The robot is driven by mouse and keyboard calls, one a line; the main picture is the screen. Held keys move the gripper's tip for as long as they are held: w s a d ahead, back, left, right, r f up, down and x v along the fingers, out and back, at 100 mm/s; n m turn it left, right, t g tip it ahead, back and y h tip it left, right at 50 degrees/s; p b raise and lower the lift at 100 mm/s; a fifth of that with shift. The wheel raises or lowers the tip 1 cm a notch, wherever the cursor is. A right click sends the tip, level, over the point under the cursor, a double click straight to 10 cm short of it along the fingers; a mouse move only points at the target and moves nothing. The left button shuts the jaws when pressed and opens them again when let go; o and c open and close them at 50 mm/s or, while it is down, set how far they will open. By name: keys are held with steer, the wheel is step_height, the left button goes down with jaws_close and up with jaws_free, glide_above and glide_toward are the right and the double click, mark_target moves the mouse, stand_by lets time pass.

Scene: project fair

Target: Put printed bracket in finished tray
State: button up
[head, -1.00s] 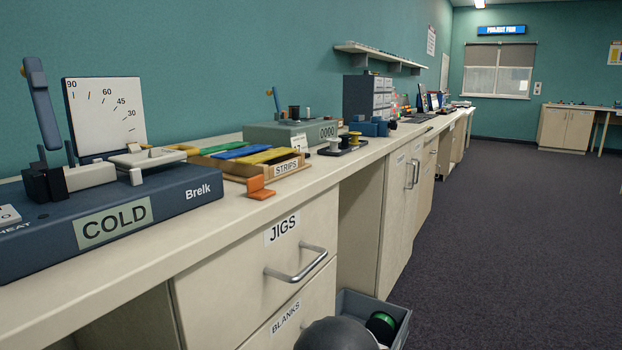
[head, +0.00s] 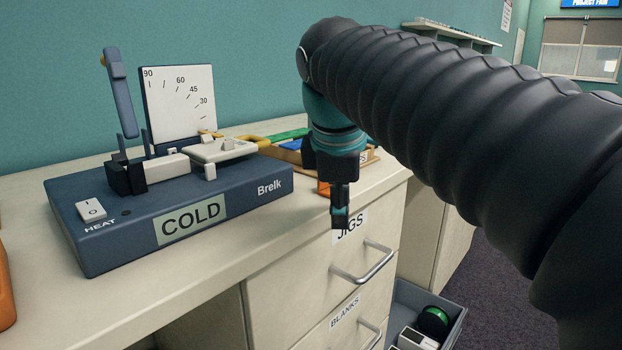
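A small orange piece (head: 323,188), which looks like the printed bracket, sits on the bench near the front edge, beside the strips box. It is mostly hidden behind my gripper. My gripper (head: 340,217) points down in front of the bench edge, above the JIGS drawer, nearer to me than the orange piece. Its fingers are seen edge-on, so I cannot tell whether they are open or shut. I see nothing held in it. No tray marked as finished can be made out.
A blue Brelk bender (head: 180,215) reading COLD stands on the bench, left of my gripper. The wooden strips box (head: 372,157) is partly behind my arm. A grey bin (head: 458,318) is low at right. Another orange object (head: 5,288) shows at the left edge.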

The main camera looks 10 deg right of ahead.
steer(key=w+a+r+n+g+h+p, duration=0.1)
steer(key=w+a+r+n, duration=0.1)
steer(key=w+r+n, duration=0.4)
steer(key=w+a+r+n+h+p, duration=0.15)
steer(key=r+n, duration=0.25)
steer(key=r, duration=0.4)
steer(key=n, duration=0.1)
glide_above(323, 189)
steer(key=a, duration=0.1)
steer(key=shift+y, duration=0.35)
step_height(323, 189, down, 7)
steer(key=shift+f+b, duration=0.1)
steer(key=shift+b, duration=0.35)
steer(key=shift+s+b+x, duration=0.15)
steer(key=shift+b+x, duration=0.25)
steer(key=shift+x, duration=0.95)
steer(key=shift+s+b+x, duration=0.2)
steer(key=shift+b+x, duration=0.15)
steer(key=shift+x, duration=1)
jaws_close()
